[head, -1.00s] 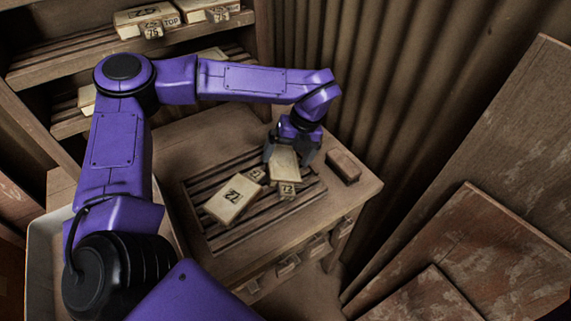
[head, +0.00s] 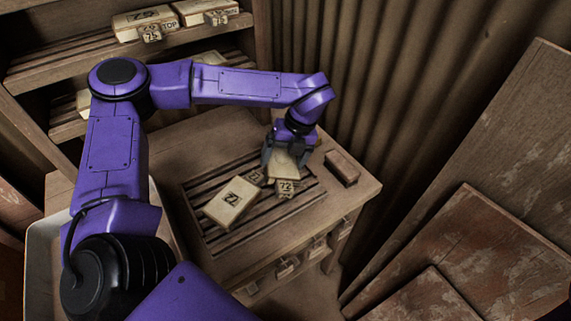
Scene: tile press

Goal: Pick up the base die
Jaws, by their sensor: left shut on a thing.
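My left gripper (head: 284,161) reaches down over the slatted rack on the bench and is shut on a pale box-like die (head: 284,171), one finger on each side. A small block marked 72 (head: 286,186) shows at this die's near end. I cannot read TOP or BASE on the held die, nor tell if it is clear of the slats. A second pale die (head: 232,203) with a black mark lies flat on the slats to the left, apart from the gripper. A small block (head: 255,178) is by its far corner. My right gripper is out of view.
A brown wooden block (head: 342,167) lies on the bench (head: 215,137) just right of the gripper. Shelves at the back left hold more pale dies (head: 144,22), one block marked TOP. A corrugated wall (head: 400,80) and leaning boards (head: 470,250) stand to the right.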

